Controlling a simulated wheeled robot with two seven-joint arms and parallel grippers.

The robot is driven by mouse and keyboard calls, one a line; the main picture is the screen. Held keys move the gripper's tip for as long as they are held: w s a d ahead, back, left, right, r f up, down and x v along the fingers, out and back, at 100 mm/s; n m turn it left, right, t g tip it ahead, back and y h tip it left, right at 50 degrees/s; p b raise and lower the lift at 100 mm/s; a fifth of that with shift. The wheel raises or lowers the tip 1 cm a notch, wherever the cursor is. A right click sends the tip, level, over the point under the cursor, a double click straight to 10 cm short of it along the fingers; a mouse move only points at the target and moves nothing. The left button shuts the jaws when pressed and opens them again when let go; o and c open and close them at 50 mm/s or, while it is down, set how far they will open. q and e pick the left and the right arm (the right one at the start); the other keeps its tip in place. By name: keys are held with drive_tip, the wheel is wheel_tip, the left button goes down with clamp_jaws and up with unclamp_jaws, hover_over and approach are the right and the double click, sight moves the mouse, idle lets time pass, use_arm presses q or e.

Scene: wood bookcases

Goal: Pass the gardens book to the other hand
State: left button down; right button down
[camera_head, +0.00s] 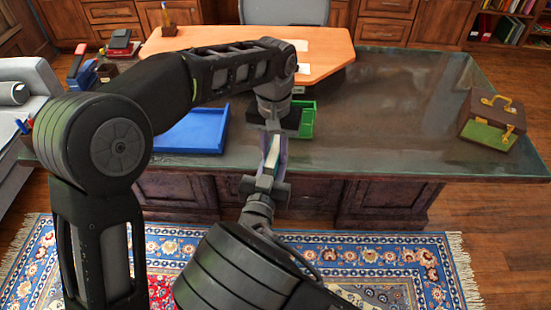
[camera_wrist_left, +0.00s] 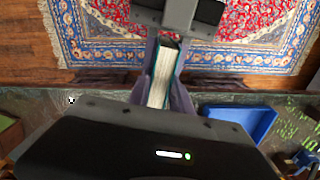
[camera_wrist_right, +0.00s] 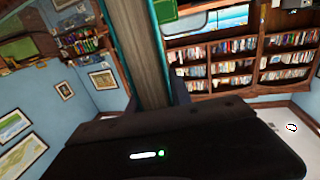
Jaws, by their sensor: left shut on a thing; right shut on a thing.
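The gardens book (camera_head: 274,152) is held in the air in front of the desk's near edge, between my two grippers. My left gripper (camera_head: 272,142) reaches down to it from above, and my right gripper (camera_head: 263,182) reaches up to it from below. In the left wrist view the book (camera_wrist_left: 160,85) shows pale page edges and a dark teal cover between the left fingers, with the right gripper (camera_wrist_left: 180,14) at its far end. In the right wrist view the book (camera_wrist_right: 142,45) stands between the right fingers. Its title cannot be read.
The dark desk (camera_head: 400,110) lies just behind the grippers. A blue tray (camera_head: 195,132) and a green tray (camera_head: 307,120) stand near its front. A briefcase (camera_head: 495,124) stands at the right end. The desk between green tray and briefcase is clear. A patterned rug (camera_head: 400,262) lies below.

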idle(0.6)
use_arm(q)
drive_tip(key=c, duration=1.1)
unclamp_jaws()
drive_tip(key=shift+r, duration=3.75)
drive_tip(key=shift+w, duration=0.1)
